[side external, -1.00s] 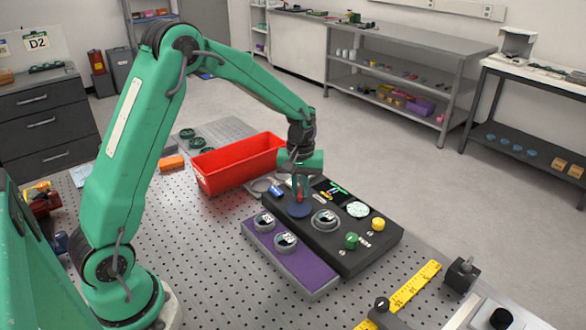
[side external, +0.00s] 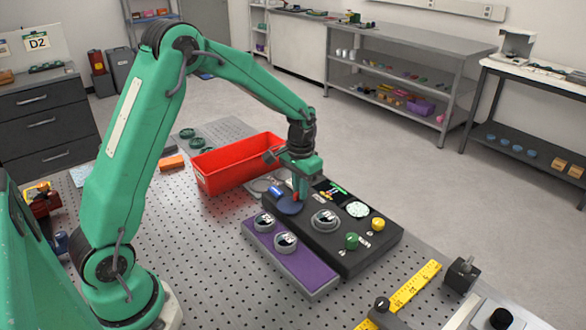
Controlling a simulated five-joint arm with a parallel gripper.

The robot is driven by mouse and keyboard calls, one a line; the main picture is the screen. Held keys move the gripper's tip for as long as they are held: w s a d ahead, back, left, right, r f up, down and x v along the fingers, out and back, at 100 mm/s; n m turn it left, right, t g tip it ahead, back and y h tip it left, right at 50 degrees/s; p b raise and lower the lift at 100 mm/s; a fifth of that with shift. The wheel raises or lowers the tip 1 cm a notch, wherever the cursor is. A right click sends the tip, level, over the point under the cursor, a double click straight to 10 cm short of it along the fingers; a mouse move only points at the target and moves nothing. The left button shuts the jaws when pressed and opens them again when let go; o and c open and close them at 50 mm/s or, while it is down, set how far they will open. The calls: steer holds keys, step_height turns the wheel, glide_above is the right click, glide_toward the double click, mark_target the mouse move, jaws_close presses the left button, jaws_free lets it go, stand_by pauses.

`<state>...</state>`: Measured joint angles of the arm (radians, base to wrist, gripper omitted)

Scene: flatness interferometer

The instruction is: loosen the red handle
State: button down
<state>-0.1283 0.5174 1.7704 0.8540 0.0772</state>
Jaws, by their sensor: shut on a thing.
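The red handle (side external: 295,188) shows as a small red patch at the far left part of a black instrument box (side external: 335,252). My gripper (side external: 299,190) points down over it and is shut on it, with its fingers hiding most of the handle. A dark blue disc (side external: 289,207) lies just below the handle and fingers, on the box. I cannot tell how the handle joins the disc or the box.
The box also carries a small screen (side external: 331,190), a grey round fitting (side external: 325,220), a green knob (side external: 351,241) and a yellow knob (side external: 378,224). A purple pad (side external: 300,268) with round pieces lies in front. A red bin (side external: 225,166) stands close behind.

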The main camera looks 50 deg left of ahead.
stand_by(0.4)
steer(key=c, duration=1.5)
jaws_free()
steer(key=shift+o, duration=0.2)
steer(key=shift+r, duration=0.15)
step_height(320, 180, up, 7)
steer(key=shift+r, duration=0.3)
